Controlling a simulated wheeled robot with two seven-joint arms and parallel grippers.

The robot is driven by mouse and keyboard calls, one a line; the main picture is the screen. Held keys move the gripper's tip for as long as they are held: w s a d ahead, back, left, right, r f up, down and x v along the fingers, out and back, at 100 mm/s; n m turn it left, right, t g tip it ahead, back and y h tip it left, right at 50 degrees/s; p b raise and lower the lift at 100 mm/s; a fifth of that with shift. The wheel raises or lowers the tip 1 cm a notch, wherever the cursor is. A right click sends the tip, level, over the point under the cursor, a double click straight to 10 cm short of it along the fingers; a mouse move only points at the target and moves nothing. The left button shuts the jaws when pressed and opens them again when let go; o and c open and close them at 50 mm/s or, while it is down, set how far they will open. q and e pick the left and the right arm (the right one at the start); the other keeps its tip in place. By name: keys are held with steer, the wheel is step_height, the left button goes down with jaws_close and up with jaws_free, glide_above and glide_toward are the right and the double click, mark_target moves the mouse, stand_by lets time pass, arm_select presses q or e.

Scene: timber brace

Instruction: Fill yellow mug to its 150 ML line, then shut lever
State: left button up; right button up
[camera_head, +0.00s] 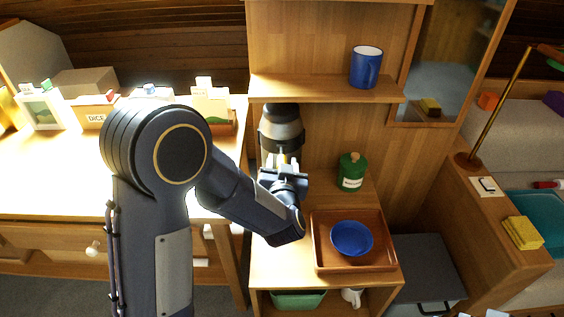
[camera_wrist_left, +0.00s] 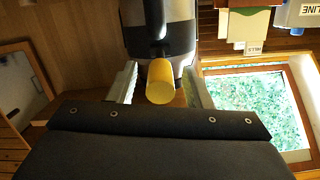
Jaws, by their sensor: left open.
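I cannot tell whether this cylinder is the lever's grip or the yellow mug. No fill line is readable.
A blue mug (camera_head: 365,68) stands on the upper shelf. A green jar (camera_head: 351,172) and a wooden tray (camera_head: 320,262) holding a blue bowl (camera_head: 351,239) are right of the gripper. A white mug (camera_head: 352,297) sits below the counter. Boxes line the left desk.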

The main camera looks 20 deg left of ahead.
arm_select(q)
steer(key=v, duration=0.6)
steer(key=shift+s, duration=0.45)
steer(key=shift+d, duration=0.15)
